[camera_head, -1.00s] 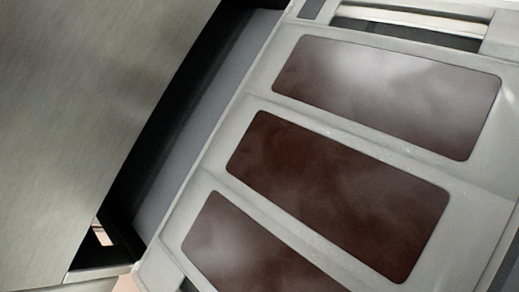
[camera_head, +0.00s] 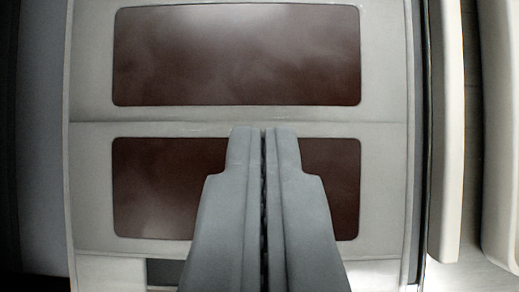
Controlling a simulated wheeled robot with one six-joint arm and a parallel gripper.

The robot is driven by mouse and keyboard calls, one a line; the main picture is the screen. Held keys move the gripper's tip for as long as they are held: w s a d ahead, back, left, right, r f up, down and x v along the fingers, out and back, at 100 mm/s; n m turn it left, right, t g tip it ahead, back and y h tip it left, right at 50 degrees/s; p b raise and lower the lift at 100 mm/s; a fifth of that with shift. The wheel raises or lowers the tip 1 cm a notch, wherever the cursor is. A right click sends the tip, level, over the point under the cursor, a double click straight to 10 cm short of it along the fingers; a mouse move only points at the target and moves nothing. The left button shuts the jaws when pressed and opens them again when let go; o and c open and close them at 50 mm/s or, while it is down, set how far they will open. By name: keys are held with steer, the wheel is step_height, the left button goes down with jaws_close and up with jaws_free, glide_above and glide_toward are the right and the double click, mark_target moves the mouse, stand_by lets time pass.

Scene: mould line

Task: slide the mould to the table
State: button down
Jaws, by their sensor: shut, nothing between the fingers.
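The mould (camera_head: 90,150) is a pale grey tray with dark brown filled rectangles, seen from above in the head camera view. Two of its brown fillings show, a whole one (camera_head: 236,55) at the top and another (camera_head: 155,190) below it, partly covered by my gripper. My gripper (camera_head: 263,132) points up the picture over the lower filling, its two grey fingers together with nothing between them. Its tips overlap the band between the two fillings; I cannot tell whether they touch the mould. The table cannot be made out for certain.
A dark grey surface (camera_head: 40,140) runs along the left side of the mould. A narrow dark rail (camera_head: 420,130) and a cream upright edge (camera_head: 446,130) run along its right side. A second cream part (camera_head: 500,130) stands at the far right.

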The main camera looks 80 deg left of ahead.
mark_target(265, 30)
steer(key=d, duration=0.4)
steer(key=w+d, duration=0.1)
steer(key=d, duration=0.1)
steer(key=shift+w+d, duration=0.1)
steer(key=shift+d, duration=0.2)
steer(key=shift+d+f, duration=0.15)
steer(key=shift+d, duration=0.15)
steer(key=shift+a+f, duration=0.1)
steer(key=shift+f, duration=0.6)
steer(key=shift+f, duration=0.1)
